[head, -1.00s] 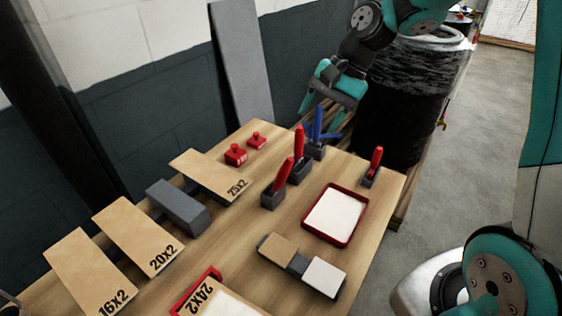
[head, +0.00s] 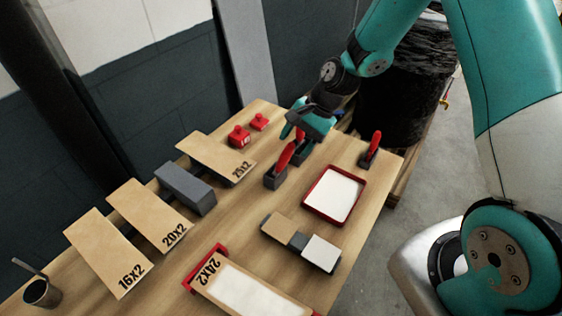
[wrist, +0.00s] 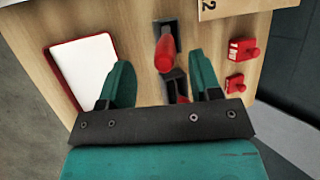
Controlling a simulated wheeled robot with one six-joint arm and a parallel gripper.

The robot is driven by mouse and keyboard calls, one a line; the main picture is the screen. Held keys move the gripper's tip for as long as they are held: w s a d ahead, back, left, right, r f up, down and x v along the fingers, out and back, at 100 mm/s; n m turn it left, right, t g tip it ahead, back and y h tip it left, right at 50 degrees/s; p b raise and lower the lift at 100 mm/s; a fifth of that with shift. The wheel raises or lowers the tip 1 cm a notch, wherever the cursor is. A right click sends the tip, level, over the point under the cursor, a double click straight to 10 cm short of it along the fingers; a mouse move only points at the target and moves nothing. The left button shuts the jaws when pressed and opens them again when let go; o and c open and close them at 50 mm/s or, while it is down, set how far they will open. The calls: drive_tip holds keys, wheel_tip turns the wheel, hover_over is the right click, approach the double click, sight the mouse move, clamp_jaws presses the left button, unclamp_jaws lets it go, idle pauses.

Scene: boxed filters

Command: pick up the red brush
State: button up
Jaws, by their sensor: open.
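Several red handles stand upright in grey holders on the wooden table; I cannot tell which belongs to the red brush. In the head view one red handle (head: 285,157) is in a grey holder (head: 275,180), and another is partly hidden just behind it, under my gripper (head: 304,136). A third red handle (head: 375,145) stands apart at the right edge. My gripper is open and empty, above the handles. In the wrist view a red handle (wrist: 165,52) shows between and beyond the fingers (wrist: 160,62); a second red piece (wrist: 183,99) is mostly hidden by the gripper.
A red-rimmed tray (head: 307,205) lies right of the holders. Two small red knobbed blocks (head: 239,138) and a labelled board (head: 215,158) are to the left. A grey block (head: 185,187) and more boards fill the near left. A black-wrapped drum stands behind.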

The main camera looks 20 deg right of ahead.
sight(284, 156)
drive_tip(key=shift+p+x, duration=0.85)
drive_tip(key=shift+x, duration=1.35)
drive_tip(key=shift+w+a+r, duration=0.1)
drive_tip(key=shift+w+a, duration=0.05)
drive_tip(key=shift+a, duration=0.05)
drive_tip(key=shift+c, duration=0.2)
clamp_jaws()
drive_tip(key=shift+r, duration=0.15)
